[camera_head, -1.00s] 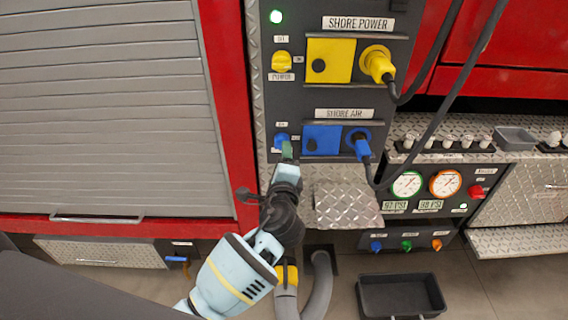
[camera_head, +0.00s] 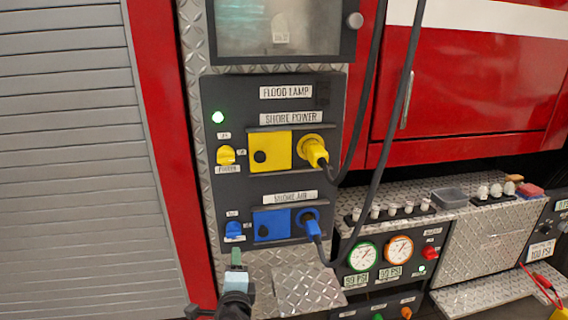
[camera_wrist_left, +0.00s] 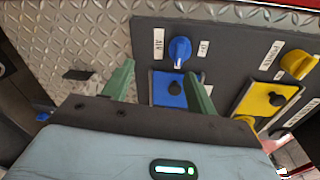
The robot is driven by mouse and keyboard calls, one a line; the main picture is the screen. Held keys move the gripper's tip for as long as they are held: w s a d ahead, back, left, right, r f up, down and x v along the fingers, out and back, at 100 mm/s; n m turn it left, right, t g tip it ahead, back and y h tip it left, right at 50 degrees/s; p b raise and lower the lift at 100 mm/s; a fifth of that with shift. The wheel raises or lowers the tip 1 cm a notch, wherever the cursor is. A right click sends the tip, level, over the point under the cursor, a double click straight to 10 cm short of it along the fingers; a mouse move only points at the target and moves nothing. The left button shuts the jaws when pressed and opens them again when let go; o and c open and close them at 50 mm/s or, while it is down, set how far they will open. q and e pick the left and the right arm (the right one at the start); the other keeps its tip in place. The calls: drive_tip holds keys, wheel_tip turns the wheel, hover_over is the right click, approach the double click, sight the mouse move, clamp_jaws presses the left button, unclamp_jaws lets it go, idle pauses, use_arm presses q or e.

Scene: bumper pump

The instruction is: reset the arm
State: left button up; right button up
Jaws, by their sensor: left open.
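My left gripper (camera_head: 236,257) comes up from the bottom of the head view, just below the blue air knob (camera_head: 233,230) on the dark panel. In the left wrist view its two green fingers (camera_wrist_left: 158,85) are apart with nothing between them. The blue knob (camera_wrist_left: 179,51) stands ahead of the fingers, and I see no contact with it. The blue square cover (camera_wrist_left: 168,90) is partly hidden behind the right finger. My right gripper is in neither view.
A yellow plug (camera_head: 314,151) and a blue plug (camera_head: 309,223) sit in their sockets, with dark cables hanging down. A diamond-plate ledge (camera_head: 308,291) juts out at lower middle. Two gauges (camera_head: 381,253) stand right of it. A grey shutter (camera_head: 75,150) fills the left.

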use_arm(q)
drive_tip(key=s+a+f+n+g+h, duration=0.2)
drive_tip(key=s+f+n+g+h, duration=0.25)
drive_tip(key=s+f, duration=1.05)
drive_tip(key=s+a+f+n, duration=0.1)
drive_tip(key=s+f+n, duration=0.2)
drive_tip(key=s, duration=0.3)
drive_tip(key=s+a+f+n+g, duration=0.1)
drive_tip(key=s+f+n, duration=0.2)
drive_tip(key=s, duration=0.3)
drive_tip(key=s+a+f+n+g+h, duration=0.1)
drive_tip(key=s+f+n, duration=0.2)
drive_tip(key=s+n, duration=0.2)
drive_tip(key=shift+s+a+f, duration=0.25)
drive_tip(key=shift+s+a, duration=0.15)
drive_tip(key=shift+s, duration=0.6)
